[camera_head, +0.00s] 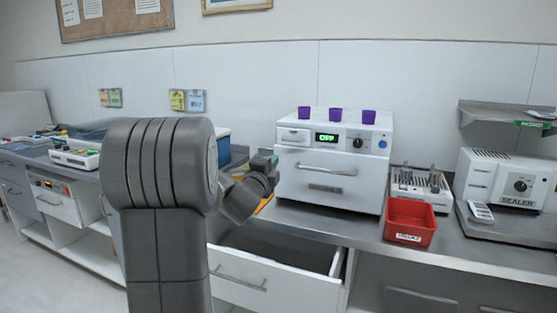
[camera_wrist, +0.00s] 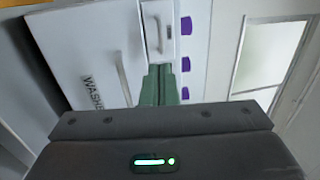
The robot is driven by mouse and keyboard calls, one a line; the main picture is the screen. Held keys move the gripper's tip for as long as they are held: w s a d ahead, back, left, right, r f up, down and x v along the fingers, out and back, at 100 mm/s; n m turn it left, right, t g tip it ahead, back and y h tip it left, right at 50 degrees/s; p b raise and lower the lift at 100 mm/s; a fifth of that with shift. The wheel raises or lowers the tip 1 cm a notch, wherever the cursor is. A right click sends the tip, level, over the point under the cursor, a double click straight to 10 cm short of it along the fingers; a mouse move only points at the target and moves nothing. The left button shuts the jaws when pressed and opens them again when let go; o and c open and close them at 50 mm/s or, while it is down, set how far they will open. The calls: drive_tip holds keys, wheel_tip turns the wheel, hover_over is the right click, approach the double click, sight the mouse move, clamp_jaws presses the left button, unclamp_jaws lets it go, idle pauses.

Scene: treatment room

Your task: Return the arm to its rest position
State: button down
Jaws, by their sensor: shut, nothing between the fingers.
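My arm stands large and grey in the left middle of the head view, bent at the top. My gripper (camera_head: 268,161) shows small beyond the arm, just left of the white washer (camera_head: 325,185). In the wrist view its green fingers (camera_wrist: 158,86) are together with nothing between them. The wrist view is turned on its side and shows the washer front (camera_wrist: 88,50) ahead of the fingers. I cannot tell the exact gap between fingers and washer.
An open drawer (camera_head: 270,262) juts out below the counter. Purple cups (camera_head: 335,115) stand on the washer, whose display reads OFF. A red bin (camera_head: 410,222), a rack (camera_head: 420,187) and a sealer (camera_head: 507,182) stand to the right. A shelf (camera_head: 505,115) hangs above the sealer.

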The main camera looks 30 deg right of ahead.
drive_tip(key=shift+v, duration=0.8)
drive_tip(key=shift+w, duration=0.1)
